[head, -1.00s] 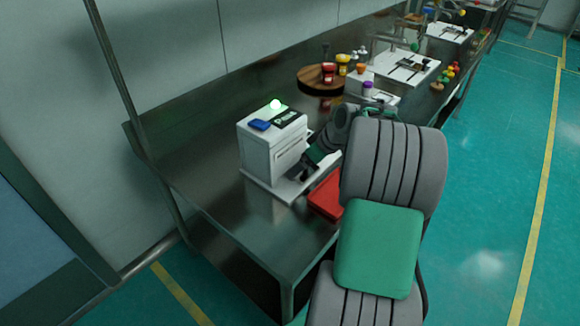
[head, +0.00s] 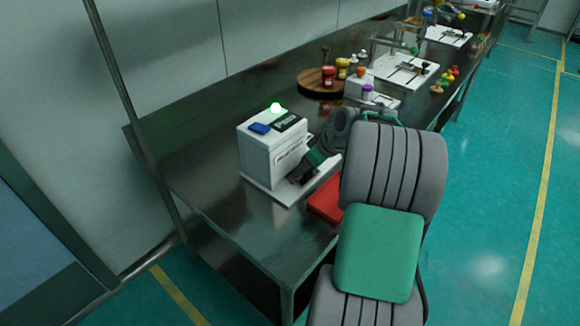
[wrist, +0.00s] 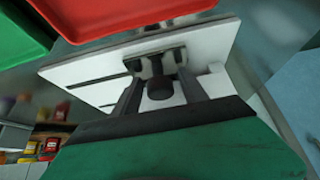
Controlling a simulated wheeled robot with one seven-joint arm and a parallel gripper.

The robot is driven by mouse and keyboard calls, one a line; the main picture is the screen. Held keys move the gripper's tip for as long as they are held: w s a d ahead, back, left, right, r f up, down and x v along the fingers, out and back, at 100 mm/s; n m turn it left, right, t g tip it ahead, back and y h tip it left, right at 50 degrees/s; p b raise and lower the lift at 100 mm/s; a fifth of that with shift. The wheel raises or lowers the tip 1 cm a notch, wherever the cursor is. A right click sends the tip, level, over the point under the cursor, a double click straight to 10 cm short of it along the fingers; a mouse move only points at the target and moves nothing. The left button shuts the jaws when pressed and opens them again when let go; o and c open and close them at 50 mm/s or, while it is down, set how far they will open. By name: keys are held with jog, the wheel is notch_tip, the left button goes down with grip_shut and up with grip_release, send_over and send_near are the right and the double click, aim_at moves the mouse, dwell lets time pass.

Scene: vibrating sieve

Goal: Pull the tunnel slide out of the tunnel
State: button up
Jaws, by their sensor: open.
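The white box-shaped machine (head: 262,160) stands on a white base plate (head: 262,190) near the table's front left end. It has a green light, a blue piece and a dark panel on top. My gripper (head: 301,178) is low at its right side, over the plate. In the wrist view, my open gripper (wrist: 161,90) has one finger on each side of a round dark knob (wrist: 160,88). The knob stands before a dark bracket on the white plate (wrist: 215,50). It appears to be the tunnel slide's handle. I cannot tell whether the fingers touch it. The slide's body is not clearly visible.
A red tray (head: 326,203) lies beside the plate. In the wrist view, red (wrist: 120,14) and green (wrist: 20,35) trays show at upper left. A round wooden board (head: 312,82) with jars and more white stations stand farther back. The table's front left is clear.

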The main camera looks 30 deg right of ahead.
jog(key=shift+w+d+p, duration=0.75)
jog(key=shift+d, duration=1.4)
jog(key=shift+w+d+p, duration=0.75)
jog(key=shift+d+p, duration=0.05)
jog(key=shift+d, duration=1.4)
jog(key=shift+w+d+p, duration=0.75)
jog(key=shift+d, duration=1.4)
jog(key=shift+o, duration=0.3)
jog(key=shift+a, duration=0.1)
jog(key=o, duration=1)
jog(key=shift+r, duration=0.1)
jog(key=p+v, duration=0.4)
jog(key=v, duration=0.5)
jog(key=shift+s, duration=0.1)
